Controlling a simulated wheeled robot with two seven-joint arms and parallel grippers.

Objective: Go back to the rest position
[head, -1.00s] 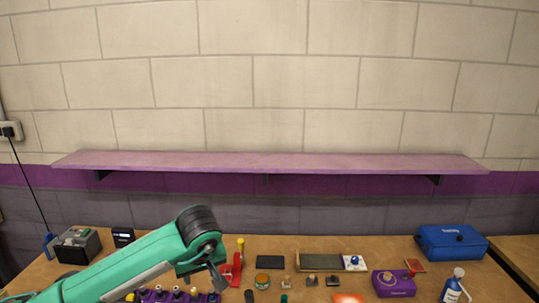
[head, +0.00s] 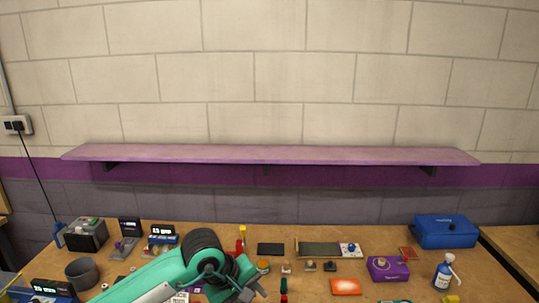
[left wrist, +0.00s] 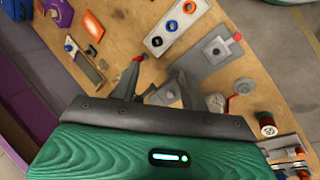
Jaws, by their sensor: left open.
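My left arm, green with a dark round joint, comes in from the lower left in the head view. My left gripper (head: 250,289) is low in that view, over the front part of the wooden workbench (head: 390,235), partly hidden by the arm. In the left wrist view my left gripper (left wrist: 158,78) is open, with nothing seen between its fingers. It is above the bench, near a grey plate (left wrist: 208,52) with a red-tipped part. My right gripper is not in view.
A blue case (head: 445,232), a purple box (head: 388,268), a spray bottle (head: 445,272) and an orange pad (head: 346,286) stand on the right. A black box (head: 86,235) and a dark cup (head: 82,273) are at left. A pink shelf (head: 270,154) hangs on the wall above.

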